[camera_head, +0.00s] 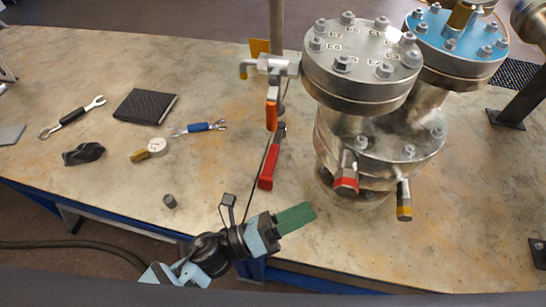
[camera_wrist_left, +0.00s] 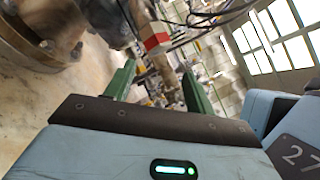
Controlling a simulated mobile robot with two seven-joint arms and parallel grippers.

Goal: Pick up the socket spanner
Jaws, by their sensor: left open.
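A red-handled tool (camera_head: 270,162) with a dark head lies on the bench just left of the vessels. A blue-gripped tool (camera_head: 198,128) and a black-gripped spanner (camera_head: 72,117) lie further left. I cannot tell for certain which of these is the socket spanner. My left gripper (camera_head: 296,217), with green fingers, is over the bench's front edge, nearer than the red-handled tool and apart from it. In the left wrist view its fingers (camera_wrist_left: 158,85) stand apart with nothing held between them. My right gripper is not in view.
Grey-lidded (camera_head: 362,95) and blue-lidded (camera_head: 455,45) flanged vessels stand on the right, with a red-banded stub (camera_head: 346,180) and an orange-handled valve (camera_head: 272,112). A notebook (camera_head: 146,106), black cloth (camera_head: 83,153), gauge (camera_head: 155,147) and small dark cylinder (camera_head: 169,201) lie left. The left front is largely clear.

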